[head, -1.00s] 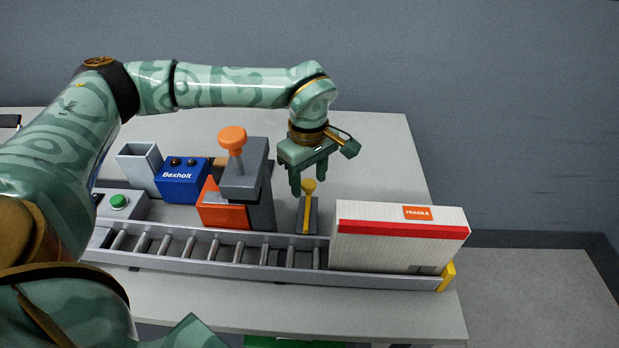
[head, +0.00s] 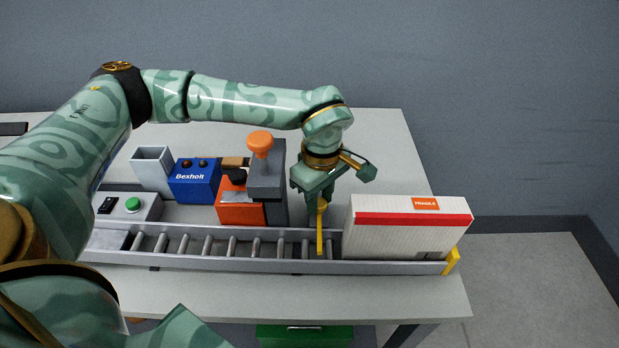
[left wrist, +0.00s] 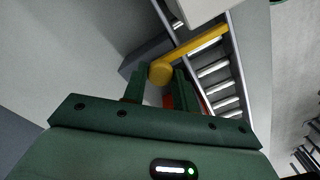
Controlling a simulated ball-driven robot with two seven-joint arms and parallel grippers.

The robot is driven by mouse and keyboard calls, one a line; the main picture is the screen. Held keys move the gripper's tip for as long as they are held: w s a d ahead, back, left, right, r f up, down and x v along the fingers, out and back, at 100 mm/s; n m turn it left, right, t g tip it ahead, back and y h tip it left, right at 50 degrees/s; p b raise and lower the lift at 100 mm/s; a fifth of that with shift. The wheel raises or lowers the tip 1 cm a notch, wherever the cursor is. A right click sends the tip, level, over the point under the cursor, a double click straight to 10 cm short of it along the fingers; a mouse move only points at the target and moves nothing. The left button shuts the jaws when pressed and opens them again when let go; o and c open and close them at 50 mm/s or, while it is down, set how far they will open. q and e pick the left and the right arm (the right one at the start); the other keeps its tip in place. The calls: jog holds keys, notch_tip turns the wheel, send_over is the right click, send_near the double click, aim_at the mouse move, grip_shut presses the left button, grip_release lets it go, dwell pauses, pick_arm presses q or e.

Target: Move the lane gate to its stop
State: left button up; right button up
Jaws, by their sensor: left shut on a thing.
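The lane gate (head: 320,232) is a yellow bar with a round yellow knob at its far end. It lies across the roller lane, just left of the large white box. In the left wrist view the yellow bar (left wrist: 200,44) reaches over the rollers, and the knob (left wrist: 160,72) sits between the fingertips. My left gripper (head: 319,202) points down and is shut on the gate's knob, hiding most of it in the head view. The grey guide (left wrist: 145,56) behind the lane is partly hidden. I cannot make out the stop. My right gripper is not in view.
The white box (head: 395,236) with a red stripe stands on the right end of the roller conveyor (head: 200,264). A grey post with an orange knob (head: 260,143), an orange block (head: 238,207) and a blue Bexholt box (head: 193,182) stand left of my gripper.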

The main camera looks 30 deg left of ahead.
aim_at(320, 207)
pick_arm(q)
jog(key=shift+s+d+r, duration=0.15)
jog(key=shift+s+d, duration=0.1)
jog(key=shift+s, duration=0.05)
jog(key=shift+s+f, duration=0.15)
jog(key=shift+f, duration=0.05)
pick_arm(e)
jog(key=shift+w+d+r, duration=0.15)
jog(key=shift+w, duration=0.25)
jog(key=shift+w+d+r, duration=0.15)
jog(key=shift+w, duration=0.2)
pick_arm(q)
jog(key=o, duration=1)
jog(key=shift+s+d, duration=0.1)
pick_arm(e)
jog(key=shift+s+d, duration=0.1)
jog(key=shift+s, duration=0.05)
pick_arm(q)
notch_tip(320, 207, up, 16)
jog(key=p, duration=0.3)
jog(key=shift+r, duration=0.2)
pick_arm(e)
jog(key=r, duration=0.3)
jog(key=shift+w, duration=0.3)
